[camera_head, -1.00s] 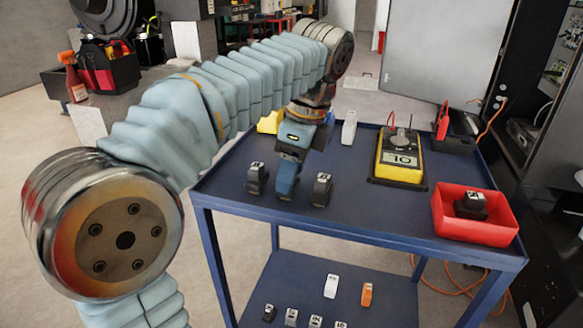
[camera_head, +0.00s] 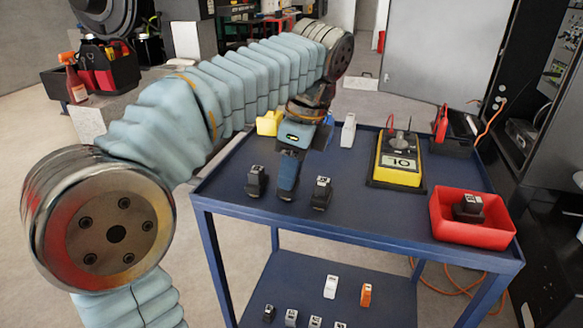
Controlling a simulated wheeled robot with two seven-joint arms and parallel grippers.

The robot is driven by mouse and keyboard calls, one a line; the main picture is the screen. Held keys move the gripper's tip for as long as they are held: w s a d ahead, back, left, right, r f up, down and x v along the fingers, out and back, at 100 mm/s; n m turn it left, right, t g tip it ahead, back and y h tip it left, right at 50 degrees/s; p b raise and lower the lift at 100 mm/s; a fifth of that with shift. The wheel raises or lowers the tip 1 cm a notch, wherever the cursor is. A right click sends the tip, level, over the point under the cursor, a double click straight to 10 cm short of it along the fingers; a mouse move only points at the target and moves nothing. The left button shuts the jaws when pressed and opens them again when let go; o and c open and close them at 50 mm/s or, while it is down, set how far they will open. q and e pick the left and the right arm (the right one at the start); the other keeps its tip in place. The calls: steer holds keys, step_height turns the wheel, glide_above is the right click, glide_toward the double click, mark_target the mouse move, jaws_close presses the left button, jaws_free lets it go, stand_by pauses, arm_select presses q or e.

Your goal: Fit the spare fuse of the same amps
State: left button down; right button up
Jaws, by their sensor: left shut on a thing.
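My left gripper (camera_head: 291,158) is over the top of the blue cart, shut on a blue fuse (camera_head: 288,182) that hangs down from it. The fuse's lower end is at or just above the cart top; I cannot tell if it touches. A dark fuse with a pale label (camera_head: 256,182) stands to its left and another dark fuse (camera_head: 321,193) to its right. A black fuse (camera_head: 467,208) sits in the red bin (camera_head: 447,228) at the right. The numbers on the fuses are too small to read. My right gripper is not in view.
The cart top (camera_head: 385,215) also holds a yellow meter (camera_head: 398,160), a white block (camera_head: 348,131), a yellow block (camera_head: 269,123) and a black case (camera_head: 452,145). Several small fuses and an orange piece (camera_head: 366,295) stand on the lower shelf. A dark cabinet is at right.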

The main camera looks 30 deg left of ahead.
arm_select(q)
steer(key=shift+r+p, duration=1)
steer(key=shift+r, duration=0.15)
step_height(320, 180, up, 3)
steer(key=shift+f+p, duration=0.1)
steer(key=shift+p, duration=0.65)
steer(key=shift+r, duration=1.1)
